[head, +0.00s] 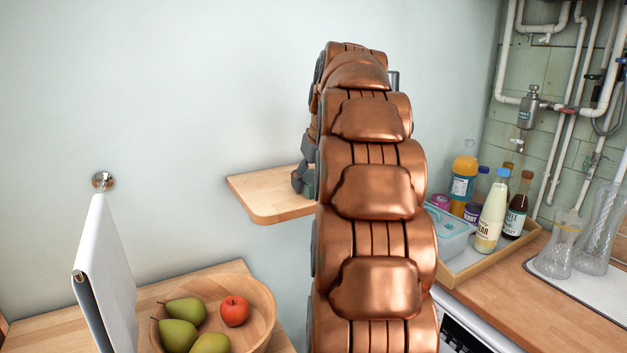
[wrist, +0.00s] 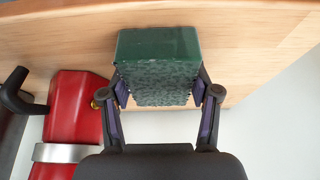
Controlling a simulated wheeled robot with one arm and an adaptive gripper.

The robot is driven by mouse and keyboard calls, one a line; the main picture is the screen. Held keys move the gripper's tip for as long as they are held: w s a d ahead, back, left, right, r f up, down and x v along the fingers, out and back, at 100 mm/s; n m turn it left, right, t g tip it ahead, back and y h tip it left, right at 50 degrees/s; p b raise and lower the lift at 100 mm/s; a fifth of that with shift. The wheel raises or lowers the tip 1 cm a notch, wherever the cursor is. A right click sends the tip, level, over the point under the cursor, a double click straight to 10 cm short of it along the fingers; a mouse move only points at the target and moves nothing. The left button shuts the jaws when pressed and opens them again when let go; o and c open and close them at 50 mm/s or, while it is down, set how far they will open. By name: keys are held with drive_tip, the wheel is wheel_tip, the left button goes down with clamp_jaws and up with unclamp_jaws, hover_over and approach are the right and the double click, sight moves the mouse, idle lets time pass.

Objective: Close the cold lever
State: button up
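In the head view, my arm hides most of the gripper near the shelf (head: 262,195), far left of the pipes.
A red cylinder (wrist: 72,110) with a black handle is left of the gripper. A tray (head: 470,272) of bottles and glass vessels (head: 556,255) stand on the right counter. A fruit bowl (head: 262,325) and a white upright panel (head: 105,265) are at lower left.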

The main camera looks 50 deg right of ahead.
drive_tip(key=o, duration=0.5)
drive_tip(key=shift+c, duration=0.2)
drive_tip(key=shift+r, duration=0.25)
drive_tip(key=shift+b+v, duration=0.7)
drive_tip(key=shift+v, duration=2.75)
drive_tip(key=shift+p+v, duration=1.6)
drive_tip(key=shift+v, duration=0.85)
drive_tip(key=shift+a, duration=0.1)
